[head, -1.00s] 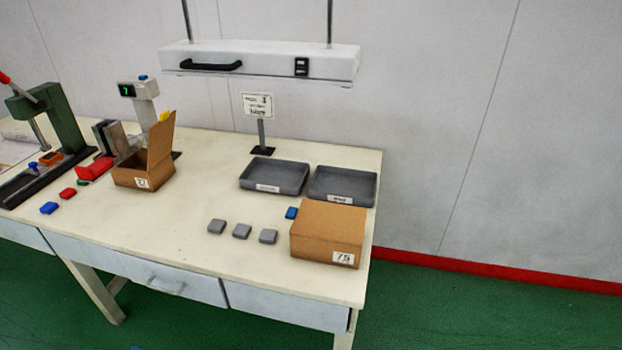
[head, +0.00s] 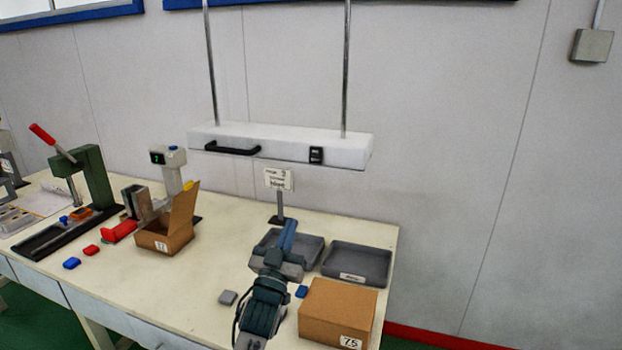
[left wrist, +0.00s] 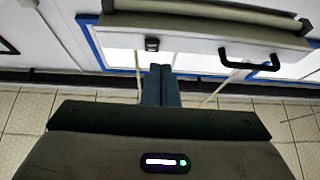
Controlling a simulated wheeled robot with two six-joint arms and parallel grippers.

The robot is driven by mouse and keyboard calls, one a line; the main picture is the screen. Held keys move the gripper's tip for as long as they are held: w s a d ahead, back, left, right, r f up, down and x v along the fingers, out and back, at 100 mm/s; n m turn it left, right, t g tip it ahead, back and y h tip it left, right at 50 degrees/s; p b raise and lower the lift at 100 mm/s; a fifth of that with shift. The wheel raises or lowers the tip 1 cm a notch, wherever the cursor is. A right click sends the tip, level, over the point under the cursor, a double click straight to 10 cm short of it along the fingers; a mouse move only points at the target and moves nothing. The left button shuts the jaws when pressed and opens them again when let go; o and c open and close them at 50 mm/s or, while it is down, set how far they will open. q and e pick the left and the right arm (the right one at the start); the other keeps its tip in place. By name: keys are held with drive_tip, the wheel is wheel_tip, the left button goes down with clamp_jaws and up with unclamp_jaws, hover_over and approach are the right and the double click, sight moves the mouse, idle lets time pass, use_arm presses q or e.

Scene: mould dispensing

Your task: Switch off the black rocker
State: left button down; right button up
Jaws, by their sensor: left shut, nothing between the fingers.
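The black rocker (head: 316,155) is on the front face of the white hanging lamp box (head: 345,150), to the right of a black handle (head: 232,149). My left gripper (head: 290,224) is shut and empty, with its fingers pointing up and away over the grey trays, below the rocker and apart from it. In the left wrist view the shut fingertips (left wrist: 161,69) lie just under the rocker (left wrist: 152,43) in the picture, with the handle (left wrist: 250,60) to the right. I cannot tell the rocker's position. My right gripper is not in view.
A sign on a post (head: 278,181) stands below the lamp, left of my gripper. An open carton (head: 165,238) and a closed carton (head: 338,311) are on the table. Two grey trays (head: 357,265) lie behind the closed carton. Two metal rods (head: 346,70) hold the lamp box.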

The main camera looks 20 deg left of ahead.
use_arm(q)
drive_tip(key=shift+t+h, duration=0.4)
drive_tip(key=shift+t, duration=0.3)
drive_tip(key=r, duration=0.4)
drive_tip(key=shift+s+d+r, duration=0.25)
drive_tip(key=shift+d+r, duration=0.1)
drive_tip(key=p, duration=0.3)
approach(314, 155)
wheel_tip(314, 155, up, 4)
drive_tip(key=w, duration=0.3)
drive_tip(key=shift+w+f+p, duration=0.1)
drive_tip(key=shift+w+p, duration=0.15)
drive_tip(key=shift+p, duration=0.1)
drive_tip(key=shift+w+f, duration=0.2)
drive_tip(key=shift+w, duration=0.35)
